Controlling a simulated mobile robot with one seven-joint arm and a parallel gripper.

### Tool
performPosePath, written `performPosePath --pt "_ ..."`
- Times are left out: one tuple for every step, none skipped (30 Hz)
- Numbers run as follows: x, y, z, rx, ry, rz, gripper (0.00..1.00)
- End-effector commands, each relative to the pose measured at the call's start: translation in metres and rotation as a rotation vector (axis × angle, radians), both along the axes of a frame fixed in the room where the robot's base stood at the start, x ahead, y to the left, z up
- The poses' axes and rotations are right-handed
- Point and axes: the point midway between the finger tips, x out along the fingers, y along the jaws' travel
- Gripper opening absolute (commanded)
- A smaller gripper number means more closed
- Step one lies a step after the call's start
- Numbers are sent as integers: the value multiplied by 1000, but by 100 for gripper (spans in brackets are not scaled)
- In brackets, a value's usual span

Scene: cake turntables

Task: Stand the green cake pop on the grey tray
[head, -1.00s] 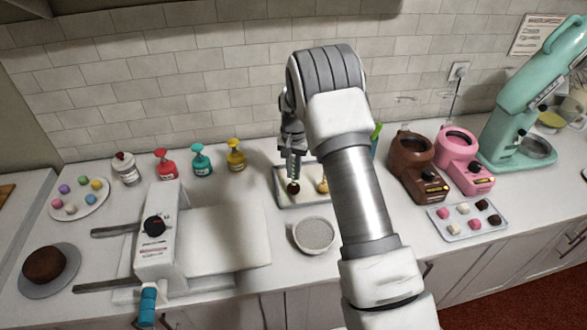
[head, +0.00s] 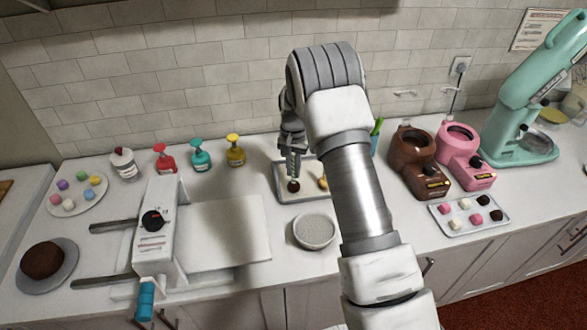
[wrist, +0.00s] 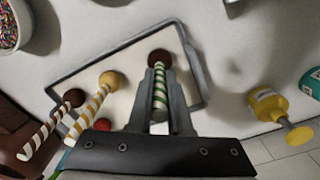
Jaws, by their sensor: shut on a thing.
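The green cake pop has a green-and-white striped stick (wrist: 160,90) and a dark brown ball (wrist: 158,57). My gripper (wrist: 161,97) is shut on the stick, with the ball pointing away from the fingers. In the head view my gripper (head: 293,166) points down and the brown ball (head: 294,186) is just below it, within the outline of the grey tray (head: 283,200). The wrist view also shows the tray's rim (wrist: 119,43) around the ball. I cannot tell whether the ball touches the tray.
A yellow-striped cake pop (wrist: 96,104) stands on the tray, with a brown-striped one (wrist: 48,125) beyond. A bowl of sprinkles (head: 314,231) is in front of the tray. A yellow bottle (head: 234,150) stands left of it. My forearm hides the tray's right part.

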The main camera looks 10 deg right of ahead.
Motion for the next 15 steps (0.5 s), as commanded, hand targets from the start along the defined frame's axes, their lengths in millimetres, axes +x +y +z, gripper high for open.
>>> performPosePath --pt "0 0 0 0 0 0 0" --pt "0 0 0 0 0 0 0" --pt "0 0 0 0 0 0 0" --pt "0 0 0 0 0 0 0" --pt "0 0 0 0 0 0 0" --pt "0 0 0 0 0 0 21" --pt "0 0 0 0 0 0 26" --pt "0 0 0 0 0 0 31" --pt "0 0 0 0 0 0 39" --pt "0 0 0 0 0 0 44" --pt "0 0 0 0 0 0 49" --pt "0 0 0 0 0 0 52" --pt "0 0 0 0 0 0 52" --pt "0 0 0 0 0 0 52" --pt "0 0 0 0 0 0 52"
